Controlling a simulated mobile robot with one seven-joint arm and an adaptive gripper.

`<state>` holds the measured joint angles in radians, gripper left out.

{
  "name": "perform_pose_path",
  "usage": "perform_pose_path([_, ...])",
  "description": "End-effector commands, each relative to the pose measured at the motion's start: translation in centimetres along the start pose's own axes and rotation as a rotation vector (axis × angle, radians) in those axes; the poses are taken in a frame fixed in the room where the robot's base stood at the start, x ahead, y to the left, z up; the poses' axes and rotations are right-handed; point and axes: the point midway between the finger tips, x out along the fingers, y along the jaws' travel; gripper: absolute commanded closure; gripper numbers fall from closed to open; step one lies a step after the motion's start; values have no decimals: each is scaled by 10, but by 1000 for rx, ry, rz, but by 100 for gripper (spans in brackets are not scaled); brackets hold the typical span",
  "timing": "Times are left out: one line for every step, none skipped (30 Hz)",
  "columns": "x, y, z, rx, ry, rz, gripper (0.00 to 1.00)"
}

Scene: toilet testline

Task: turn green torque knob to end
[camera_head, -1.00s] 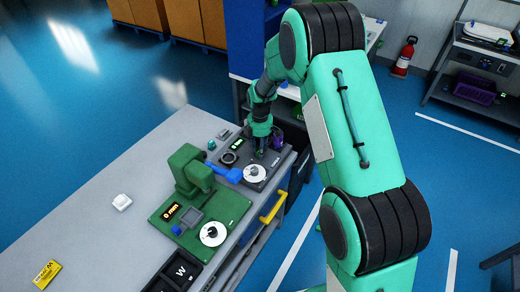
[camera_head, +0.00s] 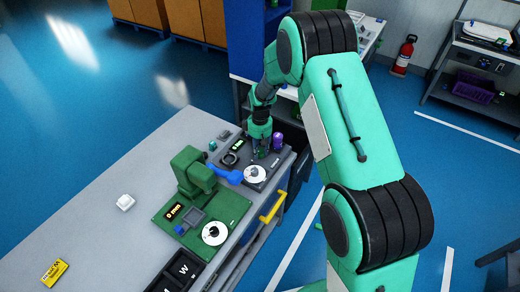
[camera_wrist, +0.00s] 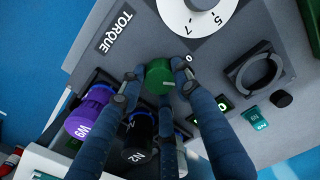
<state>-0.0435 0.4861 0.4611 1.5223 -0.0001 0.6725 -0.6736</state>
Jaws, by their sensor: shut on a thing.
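The green torque knob (camera_wrist: 159,77) is on the dark grey torque tester (camera_wrist: 225,30), just below its white dial in the wrist view. My gripper (camera_wrist: 160,82) is shut on the green knob, with fingertips at its left and right sides. A third finger reaches up beneath it and hides part of its lower side. The word TORQUE is printed to the left of the white dial (camera_wrist: 195,14). In the head view my gripper (camera_head: 263,150) is over the tester, and the knob cannot be made out clearly there.
A purple weight (camera_wrist: 88,112) and a black weight (camera_wrist: 138,135) stand close to my fingers in the wrist view. A green press station (camera_head: 196,180) with a blue lever stands left of the tester. A small white object (camera_head: 125,202) and a yellow box (camera_head: 54,271) lie on the bench.

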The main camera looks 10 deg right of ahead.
Motion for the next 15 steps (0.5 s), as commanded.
perform_pose_path([-2, 0, 0, 43, 0, 0, 94])
perform_pose_path([-2, 0, 0, 72, 1, 0, 94])
perform_pose_path([-2, 0, 0, 110, 1, 1, 94])
perform_pose_path([-2, 0, 0, 138, 1, 1, 94])
perform_pose_path([-2, 0, -1, 167, 1, 1, 94])
perform_pose_path([-2, 0, -1, 204, 1, 1, 94])
perform_pose_path([-2, 0, -1, 233, 1, 1, 94])
perform_pose_path([-2, 0, 0, 262, 1, 1, 94])
perform_pose_path([-2, 0, 0, 299, 1, 1, 94])
perform_pose_path([-1, 0, 0, 328, 1, 0, 94])
perform_pose_path([-1, 0, 0, 357, 1, 0, 94])
perform_pose_path([-1, 0, 0, 394, 1, 0, 94])
perform_pose_path([-1, 0, 0, 423, 1, 0, 94])
perform_pose_path([-1, 0, 0, 452, 1, 1, 94])
perform_pose_path([-1, 0, 0, 489, 1, 1, 94])
